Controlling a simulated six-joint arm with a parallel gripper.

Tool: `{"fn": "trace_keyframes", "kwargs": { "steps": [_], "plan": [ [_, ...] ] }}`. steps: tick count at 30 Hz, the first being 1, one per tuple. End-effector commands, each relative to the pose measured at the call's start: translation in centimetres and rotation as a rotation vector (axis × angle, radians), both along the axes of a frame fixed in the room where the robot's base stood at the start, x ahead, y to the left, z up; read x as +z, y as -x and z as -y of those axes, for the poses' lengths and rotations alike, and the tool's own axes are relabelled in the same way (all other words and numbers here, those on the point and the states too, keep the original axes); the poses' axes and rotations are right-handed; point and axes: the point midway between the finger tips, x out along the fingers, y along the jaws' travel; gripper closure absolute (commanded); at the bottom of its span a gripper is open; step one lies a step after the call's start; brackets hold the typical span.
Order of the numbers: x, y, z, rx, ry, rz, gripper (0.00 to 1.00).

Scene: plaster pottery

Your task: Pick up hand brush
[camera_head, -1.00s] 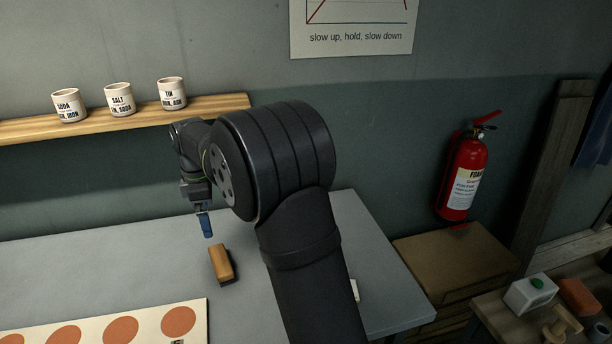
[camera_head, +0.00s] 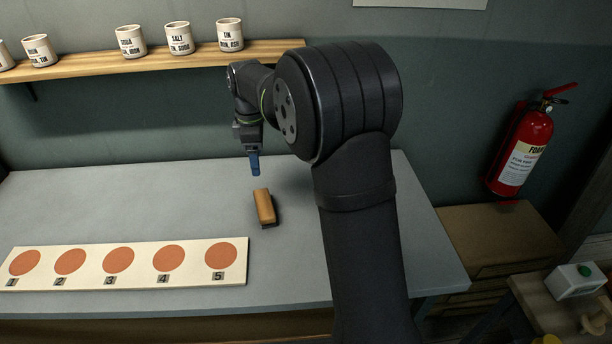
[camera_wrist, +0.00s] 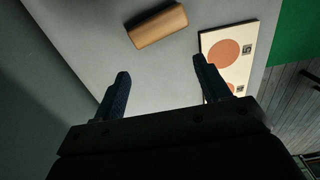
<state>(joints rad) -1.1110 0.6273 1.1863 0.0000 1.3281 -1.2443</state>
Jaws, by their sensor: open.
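The hand brush (camera_head: 264,205) lies on the grey table, with a tan wooden back on top and a dark strip low along its side. In the wrist view the brush (camera_wrist: 158,27) lies beyond the fingertips, between their lines and nearer the left one. My gripper (camera_head: 255,166) is above the table, just behind the brush in the head view, and apart from it. In the wrist view my gripper (camera_wrist: 160,75) has its two blue fingers spread wide with nothing between them.
A cream board (camera_head: 130,265) with numbered orange discs lies left of the brush along the table's front. A shelf (camera_head: 160,58) with several labelled cups runs along the wall behind. A fire extinguisher (camera_head: 523,152) hangs at right. The table left of my gripper is clear.

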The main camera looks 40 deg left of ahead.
Motion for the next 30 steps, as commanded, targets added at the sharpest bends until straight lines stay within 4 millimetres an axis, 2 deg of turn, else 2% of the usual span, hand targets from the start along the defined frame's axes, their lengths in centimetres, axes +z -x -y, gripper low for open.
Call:
{"fn": "trace_keyframes", "kwargs": {
  "steps": [4, 8, 21, 25, 30],
  "plan": [
    [-0.1, 0.0, 0.0, -0.069, 0.0, 0.0, 0.31],
    [-0.4, 0.0, -0.1, -0.262, 0.0, 0.0, 0.31],
    [-1.6, 0.1, -0.5, -1.138, 0.0, 0.0, 0.31],
    [-1.8, 0.1, -0.5, -1.292, 0.0, 0.0, 0.31],
    [-2.3, 0.1, -0.6, -1.372, 0.001, 0.0, 0.31]
  ]
}}
